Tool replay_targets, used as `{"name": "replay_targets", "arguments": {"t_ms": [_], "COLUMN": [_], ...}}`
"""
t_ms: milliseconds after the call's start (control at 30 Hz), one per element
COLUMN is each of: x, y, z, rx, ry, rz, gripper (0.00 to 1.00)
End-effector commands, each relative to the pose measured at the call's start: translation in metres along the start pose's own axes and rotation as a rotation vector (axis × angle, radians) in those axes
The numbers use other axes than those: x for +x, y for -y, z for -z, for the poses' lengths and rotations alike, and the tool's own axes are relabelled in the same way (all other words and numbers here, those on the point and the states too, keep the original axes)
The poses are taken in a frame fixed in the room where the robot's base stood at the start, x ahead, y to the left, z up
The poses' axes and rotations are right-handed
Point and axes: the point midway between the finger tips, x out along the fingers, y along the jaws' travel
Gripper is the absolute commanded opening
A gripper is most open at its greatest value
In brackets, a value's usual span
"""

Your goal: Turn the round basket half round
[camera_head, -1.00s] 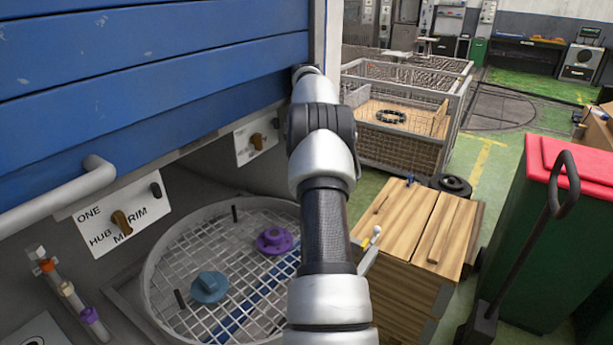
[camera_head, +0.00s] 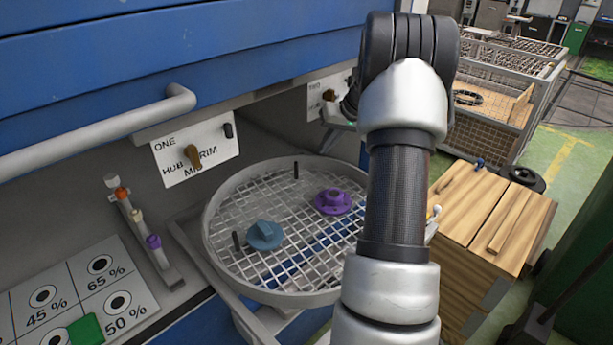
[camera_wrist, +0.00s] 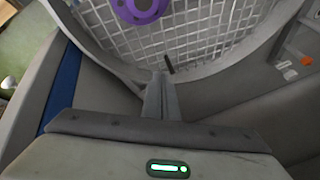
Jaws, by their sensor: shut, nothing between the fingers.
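The round basket (camera_head: 285,297) is a shallow grey ring with a wire mesh floor, in the lower middle of the head view. Its right side is hidden by my arm. On the mesh sit a blue knobbed part (camera_head: 264,236) and a purple flanged part (camera_head: 333,202). Two dark pegs stand in it, one at the back (camera_head: 296,170) and one at the left (camera_head: 236,241). In the wrist view my gripper (camera_wrist: 160,78) is shut and empty, its tips close to the basket's rim beside a dark peg (camera_wrist: 169,65). Whether they touch is unclear.
A blue panel with a grey handle (camera_head: 110,130) overhangs the basket. Behind are a sign marked ONE (camera_head: 195,149) and another sign, partly hidden. A rack of coloured pieces (camera_head: 140,225) and a percent board (camera_head: 72,300) lie left. A wooden crate (camera_head: 485,215) stands right.

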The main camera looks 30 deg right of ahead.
Motion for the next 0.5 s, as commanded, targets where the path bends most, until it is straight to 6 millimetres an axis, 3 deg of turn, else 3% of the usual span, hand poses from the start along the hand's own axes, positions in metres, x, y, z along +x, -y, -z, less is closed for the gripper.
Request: {"name": "replay_targets", "arguments": {"t_ms": [100, 300, 500], "x": [0.015, 0.024, 0.034], "y": [0.005, -0.005, -0.009], "z": [-0.018, -0.048, -0.053], "rx": [0.156, 0.382, 0.432], "ry": [-0.096, -0.202, -0.22], "rz": [0.002, -0.046, -0.063], "gripper": [0.0, 0.0, 0.0]}}
